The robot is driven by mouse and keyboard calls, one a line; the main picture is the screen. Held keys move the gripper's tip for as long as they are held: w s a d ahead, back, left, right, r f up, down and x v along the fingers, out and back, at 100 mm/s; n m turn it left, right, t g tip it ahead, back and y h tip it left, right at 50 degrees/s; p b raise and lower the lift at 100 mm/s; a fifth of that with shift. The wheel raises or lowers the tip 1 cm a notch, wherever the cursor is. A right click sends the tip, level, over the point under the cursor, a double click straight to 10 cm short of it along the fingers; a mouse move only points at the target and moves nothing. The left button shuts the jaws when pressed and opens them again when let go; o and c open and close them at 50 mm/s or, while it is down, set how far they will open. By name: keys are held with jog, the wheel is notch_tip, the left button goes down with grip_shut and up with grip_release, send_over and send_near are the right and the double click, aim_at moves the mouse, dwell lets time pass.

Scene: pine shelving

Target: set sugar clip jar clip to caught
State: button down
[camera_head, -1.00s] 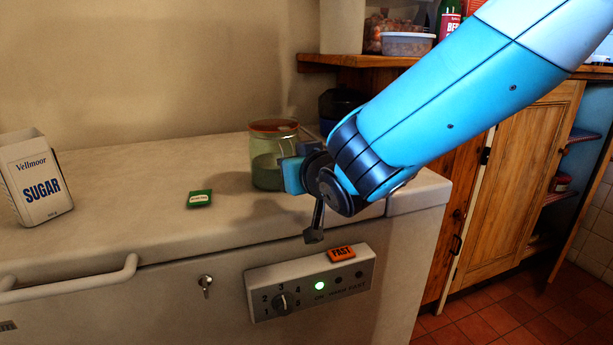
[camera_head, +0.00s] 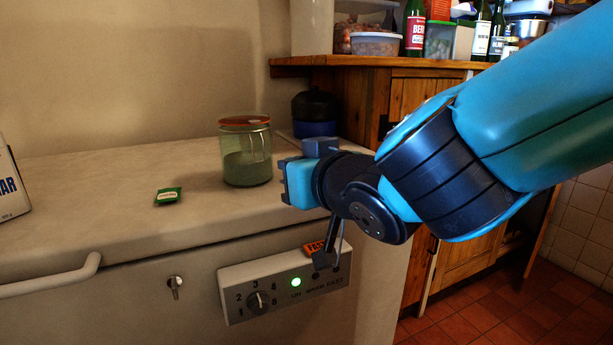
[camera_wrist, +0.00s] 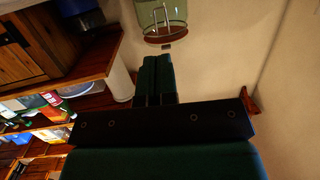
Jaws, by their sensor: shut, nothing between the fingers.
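The glass clip jar (camera_head: 246,170) stands upright on the pale chest top, with an orange-rimmed lid and greenish contents. Its wire clip (camera_head: 258,145) shows on the right side of the jar, but I cannot tell whether it is caught. In the wrist view the jar (camera_wrist: 162,14) is at the top edge, partly cut off, with wire on its near side. My gripper (camera_wrist: 155,60) is shut and empty, its fingers pointing toward the jar with a gap between. In the head view my gripper (camera_head: 298,182) is just right of the jar.
A green packet (camera_head: 168,196) lies left of the jar, and a sugar carton (camera_head: 10,190) stands at the left edge. A dark blue container (camera_head: 315,115) is behind. The chest front carries a control panel (camera_head: 280,285) and a handle (camera_head: 50,284). Wooden shelving (camera_head: 390,66) is at right.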

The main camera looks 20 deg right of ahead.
jog(key=v, duration=0.2)
jog(key=shift+s+d, duration=0.15)
jog(key=shift+s, duration=0.1)
jog(key=s+d+f+g+h, duration=0.1)
jog(key=s+d+f+g, duration=0.25)
jog(key=f+g, duration=0.35)
jog(key=s+f+n+g, duration=0.2)
jog(key=s+g, duration=0.2)
jog(key=s, duration=0.3)
jog(key=s+f+n+g, duration=0.2)
jog(key=s+g, duration=0.3)
jog(key=s, duration=0.3)
notch_tip(320, 180, up, 21)
jog(key=p, duration=2.1)
jog(key=shift+w+a+t+y, duration=0.2)
jog(key=shift+t+y, duration=0.1)
jog(key=shift+y, duration=0.1)
jog(key=shift+r, duration=0.15)
